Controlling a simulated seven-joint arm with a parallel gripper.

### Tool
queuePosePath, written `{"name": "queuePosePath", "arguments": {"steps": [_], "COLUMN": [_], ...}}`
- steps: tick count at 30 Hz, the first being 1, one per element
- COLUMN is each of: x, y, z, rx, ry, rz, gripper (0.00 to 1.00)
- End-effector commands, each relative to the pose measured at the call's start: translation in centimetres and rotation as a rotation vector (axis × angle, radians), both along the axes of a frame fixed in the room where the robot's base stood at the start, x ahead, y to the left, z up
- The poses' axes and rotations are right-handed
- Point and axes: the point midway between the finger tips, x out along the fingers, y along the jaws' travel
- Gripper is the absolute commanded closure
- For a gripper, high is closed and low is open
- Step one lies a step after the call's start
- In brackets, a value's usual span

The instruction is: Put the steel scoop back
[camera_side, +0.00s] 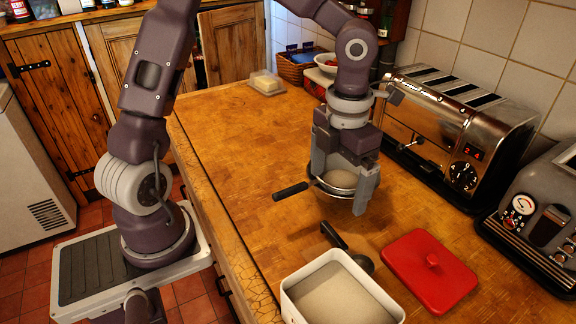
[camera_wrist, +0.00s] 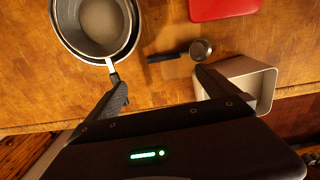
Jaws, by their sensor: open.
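The steel scoop (camera_side: 363,264) lies on the worktop between a white tin and a red lid, its black handle pointing to the back left in the side view. The wrist view shows the whole scoop (camera_wrist: 201,49) ahead of the fingers. My gripper (camera_side: 340,193) is open and empty above the worktop, apart from the scoop; its two fingers also show in the wrist view (camera_wrist: 160,79). The open white tin (camera_side: 297,291) holds pale powder, with its near part cut off by the side view's bottom edge. The red lid (camera_side: 428,270) lies flat beside it.
A steel pan (camera_wrist: 132,38) with pale contents and a black handle (camera_side: 291,190) is behind my fingers in the side view. A toaster (camera_side: 440,120) and a grey appliance (camera_side: 540,215) line the wall. A butter dish (camera_side: 266,84) sits far back. The worktop's left-middle is clear.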

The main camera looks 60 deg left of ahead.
Motion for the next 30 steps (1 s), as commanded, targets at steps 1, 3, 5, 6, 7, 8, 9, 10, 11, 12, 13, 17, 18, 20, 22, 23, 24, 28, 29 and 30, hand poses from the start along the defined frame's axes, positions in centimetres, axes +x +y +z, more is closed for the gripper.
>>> {"name": "queuePosePath", "arguments": {"steps": [1,3,5,6,7,8,9,10,11,12,13,17,18,20,22,23,24,28,29,30], "x": [-0.6,-2.2,-4.0,-5.4,-6.4,-7.5,-9.0,-10.1,-11.1,-12.4,-13.2,-15.7,-16.1,-16.4,-16.6,-16.5,-16.5,-16.5,-16.5,-16.5], "y": [0.3,1.3,2.4,3.2,3.6,4.0,4.4,4.6,4.7,4.8,4.8,4.5,4.4,4.3,4.2,4.2,4.2,4.2,4.2,4.2], "z": [0.4,1.4,2.9,4.0,4.8,5.7,6.8,7.5,8.1,8.8,9.2,10.3,10.4,10.5,10.5,10.5,10.5,10.5,10.5,10.5], "rx": [0.033,0.104,0.152,0.156,0.142,0.111,0.043,-0.027,-0.109,-0.23,-0.321,-0.636,-0.691,-0.74,-0.759,-0.76,-0.759,-0.757,-0.757,-0.757], "ry": [-0.011,-0.052,-0.126,-0.191,-0.24,-0.289,-0.346,-0.377,-0.393,-0.389,-0.367,-0.167,-0.108,-0.047,-0.018,-0.017,-0.018,-0.022,-0.023,-0.024], "rz": [0.085,0.341,0.667,0.916,1.109,1.307,1.574,1.771,1.961,2.197,2.355,2.828,2.909,2.981,3.014,3.018,3.018,3.015,3.015,3.014], "gripper": [0.02,0.02,0.02,0.02,0.02,0.02,0.02,0.02,0.02,0.02,0.02,0.02,0.02,0.02,0.02,0.02,0.02,0.02,0.02,0.02]}}
